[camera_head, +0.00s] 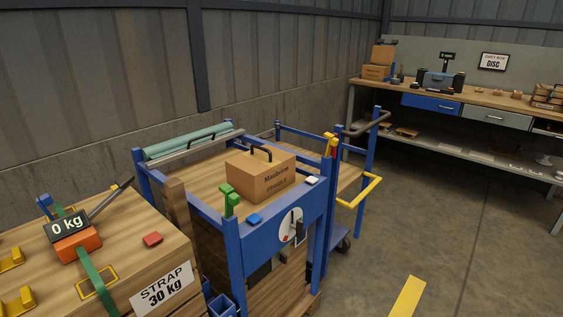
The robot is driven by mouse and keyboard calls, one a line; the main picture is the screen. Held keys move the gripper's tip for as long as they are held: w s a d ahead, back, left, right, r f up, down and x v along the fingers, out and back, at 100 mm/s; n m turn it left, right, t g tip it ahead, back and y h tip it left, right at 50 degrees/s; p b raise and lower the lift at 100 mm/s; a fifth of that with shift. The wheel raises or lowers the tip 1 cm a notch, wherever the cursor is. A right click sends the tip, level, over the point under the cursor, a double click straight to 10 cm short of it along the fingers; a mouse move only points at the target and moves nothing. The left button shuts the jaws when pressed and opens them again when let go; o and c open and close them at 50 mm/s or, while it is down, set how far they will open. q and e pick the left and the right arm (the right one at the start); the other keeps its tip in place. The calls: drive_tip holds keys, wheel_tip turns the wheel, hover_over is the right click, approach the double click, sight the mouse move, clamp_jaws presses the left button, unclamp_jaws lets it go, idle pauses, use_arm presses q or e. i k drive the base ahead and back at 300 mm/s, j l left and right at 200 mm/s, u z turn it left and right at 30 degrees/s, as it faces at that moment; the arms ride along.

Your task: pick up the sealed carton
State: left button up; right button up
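The carton (264,181) is a brown box with dark printing and a dark handle on its top. It sits upright, apparently closed, on the wooden top of a blue-framed bench (200,180) in the middle of the head view. A green clamp-like piece (229,200) stands in front of it at the left, and a white block (312,180) lies near its right side. Neither of my grippers shows in the head view.
A wooden bench (140,236) at the left carries a strap tool (77,241) reading 0 kg. A blue block (254,219) lies on the frame's front edge. A yellow handle (360,190) sticks out at the right. A workbench (470,97) stands behind; floor between is clear.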

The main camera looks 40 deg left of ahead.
sight(259, 174)
drive_tip(key=i+u, duration=0.45)
drive_tip(key=i+l+u, duration=0.4)
drive_tip(key=i, duration=0.25)
